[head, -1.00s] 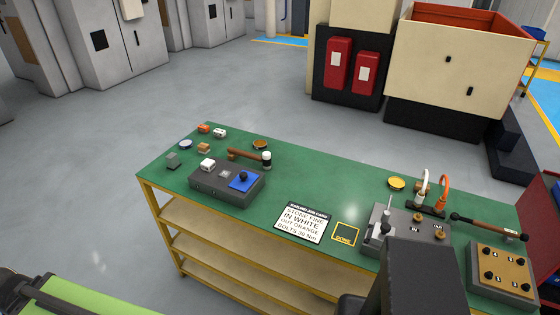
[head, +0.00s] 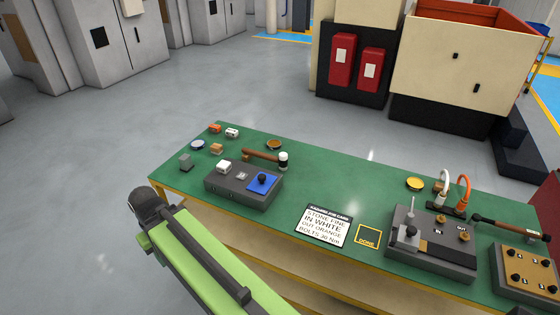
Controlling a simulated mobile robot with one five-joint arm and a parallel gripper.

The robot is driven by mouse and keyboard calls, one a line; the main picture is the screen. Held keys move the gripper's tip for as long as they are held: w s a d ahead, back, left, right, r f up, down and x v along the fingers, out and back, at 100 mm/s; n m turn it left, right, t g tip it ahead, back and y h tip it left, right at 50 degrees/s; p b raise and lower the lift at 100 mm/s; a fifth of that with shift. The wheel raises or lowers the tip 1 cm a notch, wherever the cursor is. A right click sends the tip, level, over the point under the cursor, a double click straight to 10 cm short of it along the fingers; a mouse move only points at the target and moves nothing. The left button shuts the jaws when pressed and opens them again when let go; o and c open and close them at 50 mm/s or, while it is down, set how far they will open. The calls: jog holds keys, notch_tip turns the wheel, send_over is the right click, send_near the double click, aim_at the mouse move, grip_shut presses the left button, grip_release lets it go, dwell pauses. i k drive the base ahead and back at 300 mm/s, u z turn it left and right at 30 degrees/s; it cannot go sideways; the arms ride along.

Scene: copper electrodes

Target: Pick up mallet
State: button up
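The mallet (head: 264,155) lies on the green bench top (head: 330,185) in the left half of the head view, behind a grey box. It has a brown handle, and a pale, dark-banded head at its right end. My gripper cannot be made out in this view. Only a green and dark link of my arm shows at the lower left, in front of the bench and apart from the mallet.
A grey box (head: 215,183) with a blue pad stands in front of the mallet. Small blocks and dishes lie to its left. A printed card (head: 322,226) lies mid-bench. A grey fixture (head: 450,262), a long brown-handled tool (head: 505,227) and a tan plate (head: 530,268) are at the right.

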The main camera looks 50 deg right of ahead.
aim_at(282, 159)
jog(key=z, duration=0.05)
jog(key=i, duration=0.95)
jog(key=u, duration=0.05)
